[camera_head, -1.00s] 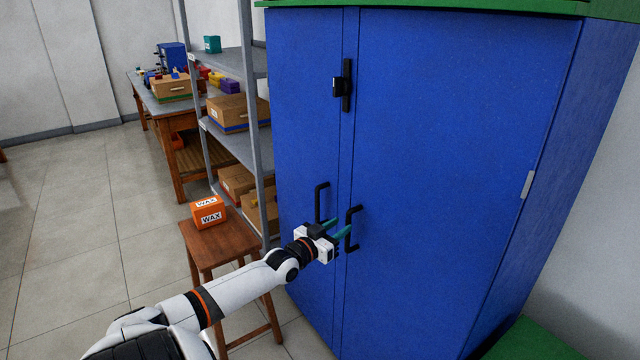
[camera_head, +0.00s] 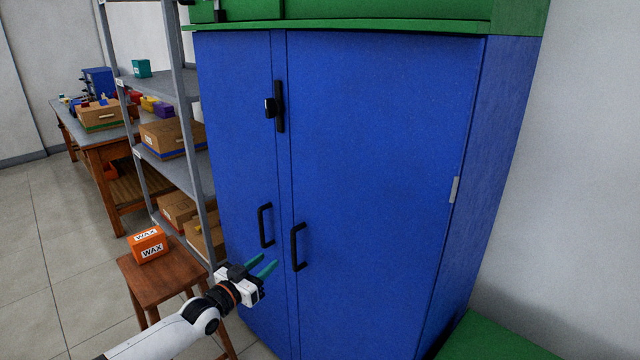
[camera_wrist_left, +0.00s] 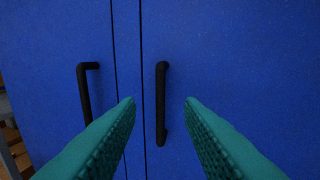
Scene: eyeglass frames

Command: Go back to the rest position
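My left gripper (camera_head: 262,266) is in front of the blue cabinet (camera_head: 380,150), low and a little left of its right door handle. Its green fingers are spread apart and empty. In the left wrist view the fingers (camera_wrist_left: 160,102) stand on either side of the black right handle (camera_wrist_left: 161,104), apart from it. The left handle (camera_wrist_left: 86,90) lies left of them. In the head view the right handle (camera_head: 297,247) and the left handle (camera_head: 265,226) are free, and both doors look shut. My right gripper is out of view.
A wooden stool (camera_head: 165,282) with an orange WAX box (camera_head: 149,245) stands left of the cabinet, close to my left arm. A grey shelf (camera_head: 165,85) with cardboard boxes stands behind it. A green surface (camera_head: 490,340) is at lower right. Open floor lies at left.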

